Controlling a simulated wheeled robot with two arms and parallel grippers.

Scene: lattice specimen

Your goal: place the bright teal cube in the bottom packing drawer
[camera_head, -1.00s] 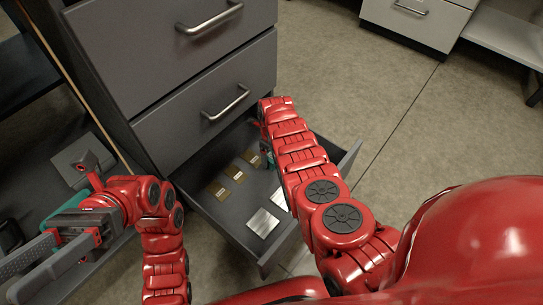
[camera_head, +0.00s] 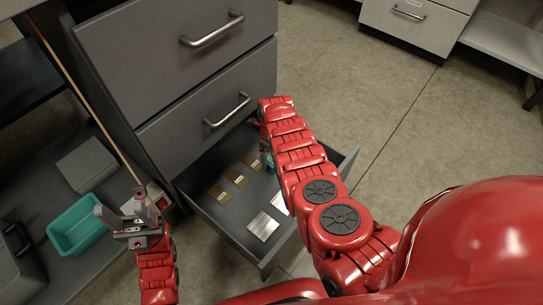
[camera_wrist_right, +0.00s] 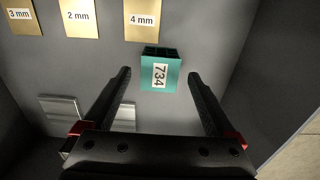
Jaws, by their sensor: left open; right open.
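A bright teal cube (camera_wrist_right: 160,75) with a "734" label and a dark hollow top sits in the open bottom drawer (camera_head: 222,209), near the brass plates in the right wrist view. A small teal part of it (camera_head: 270,161) shows beside my right arm in the head view. My right gripper (camera_wrist_right: 158,84) is open and empty, its two fingers pointing toward the cube with one on each side; whether they touch it I cannot tell. My right arm hides most of that gripper in the head view. My left gripper (camera_head: 125,211) is open and empty, left of the drawer.
The drawer holds brass plates (camera_head: 236,178) labelled 2, 3 and 4 mm, and silvery plates (camera_head: 263,225). Two closed drawers (camera_head: 205,95) are above it. A teal tray (camera_head: 76,226) and a grey box (camera_head: 86,165) are at left. Open floor (camera_head: 370,110) lies right.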

